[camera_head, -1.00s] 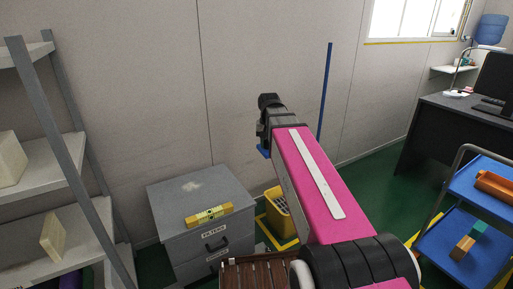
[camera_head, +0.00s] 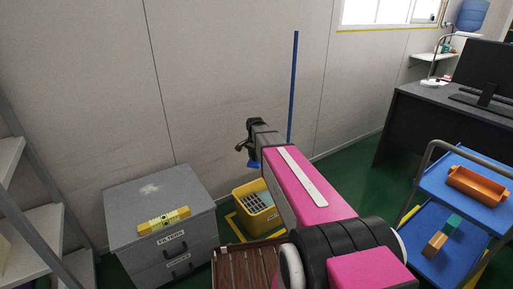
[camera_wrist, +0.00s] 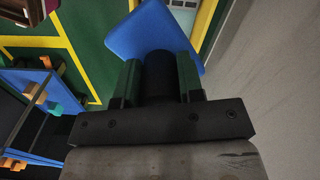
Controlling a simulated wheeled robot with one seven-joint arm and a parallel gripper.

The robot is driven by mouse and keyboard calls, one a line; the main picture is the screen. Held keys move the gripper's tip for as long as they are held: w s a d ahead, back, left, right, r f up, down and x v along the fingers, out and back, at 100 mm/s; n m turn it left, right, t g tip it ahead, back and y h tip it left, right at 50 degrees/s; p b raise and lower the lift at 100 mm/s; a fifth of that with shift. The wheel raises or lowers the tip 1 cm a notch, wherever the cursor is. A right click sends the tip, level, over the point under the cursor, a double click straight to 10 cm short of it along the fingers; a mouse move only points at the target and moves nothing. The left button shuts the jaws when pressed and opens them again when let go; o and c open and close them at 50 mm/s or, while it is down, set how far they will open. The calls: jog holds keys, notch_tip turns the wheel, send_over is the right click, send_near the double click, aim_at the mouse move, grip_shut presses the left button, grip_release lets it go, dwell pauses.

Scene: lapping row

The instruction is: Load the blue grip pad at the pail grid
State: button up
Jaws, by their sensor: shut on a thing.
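My gripper (camera_head: 251,148) is at the end of my outstretched pink arm, raised near the wall. It is shut on the blue grip pad (camera_head: 253,164), which shows just below the jaws. In the wrist view the pad (camera_wrist: 150,32) is a flat blue slab extending past the dark fingers (camera_wrist: 160,78). The yellow pail (camera_head: 249,218) stands on the floor below the gripper, with a grey grid (camera_head: 262,203) in its top. My arm covers the pail's right side. In the wrist view a bit of the grid (camera_wrist: 184,3) shows beyond the pad, which is apart from it.
A grey cabinet (camera_head: 130,203) with a yellow level (camera_head: 164,220) stands left of the pail. A brown slatted crate (camera_head: 243,270) is in front. A blue trolley (camera_head: 477,200) with an orange tray (camera_head: 478,186) is at right. A blue pole (camera_head: 293,85) stands behind.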

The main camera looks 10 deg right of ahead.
jog(key=w+f+m, duration=0.4)
jog(key=f, duration=1)
jog(key=m, duration=0.4)
send_over(254, 205)
notch_tip(254, 205, down, 15)
jog(key=shift+s+f, duration=0.1)
jog(key=shift+f, duration=3.15)
jog(key=shift+f, duration=1.15)
notch_tip(254, 205, up, 7)
dwell(0.4)
jog(key=shift+r, duration=0.1)
